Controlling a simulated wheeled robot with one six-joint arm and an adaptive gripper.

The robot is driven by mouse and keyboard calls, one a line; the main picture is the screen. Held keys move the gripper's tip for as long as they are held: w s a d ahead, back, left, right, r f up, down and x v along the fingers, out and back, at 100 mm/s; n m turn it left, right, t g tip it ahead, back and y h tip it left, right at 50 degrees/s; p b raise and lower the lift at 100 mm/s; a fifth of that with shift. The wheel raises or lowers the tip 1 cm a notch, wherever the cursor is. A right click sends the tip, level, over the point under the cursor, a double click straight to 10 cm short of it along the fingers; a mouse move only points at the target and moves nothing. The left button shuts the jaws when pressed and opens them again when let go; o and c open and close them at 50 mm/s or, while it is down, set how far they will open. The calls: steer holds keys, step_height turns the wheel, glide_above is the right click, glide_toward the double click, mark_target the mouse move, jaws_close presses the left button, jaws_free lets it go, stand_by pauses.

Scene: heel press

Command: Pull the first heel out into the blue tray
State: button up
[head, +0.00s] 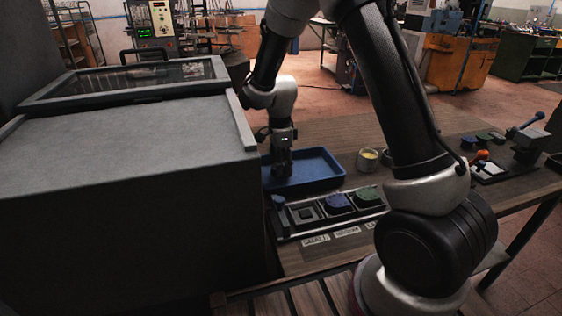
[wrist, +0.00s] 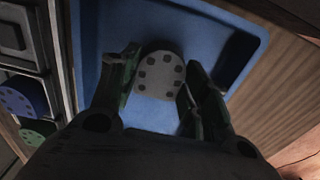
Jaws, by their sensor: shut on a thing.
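The blue tray (head: 325,163) lies on the workbench beside the large grey box in the head view. My gripper (head: 281,165) points down over the left part of the tray. In the wrist view, a grey heel (wrist: 161,73) with several dark square marks sits between the two fingers of my gripper (wrist: 160,88), which are shut on it. The tray floor (wrist: 110,30) shows behind the heel. I cannot tell whether the heel touches the tray floor. In the head view the heel is hidden by the gripper.
A fixture strip (head: 320,214) in front of the tray holds a blue disc (head: 338,202) and a green disc (head: 367,196). A cup with yellow contents (head: 368,159) stands right of the tray. The large grey box (head: 130,145) blocks the left. A lever press (head: 528,145) stands far right.

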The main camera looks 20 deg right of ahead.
steer(key=shift+f, duration=0.8)
steer(key=o, duration=1.1)
steer(key=shift+o, duration=0.2)
steer(key=shift+o, duration=1)
steer(key=shift+r, duration=3.45)
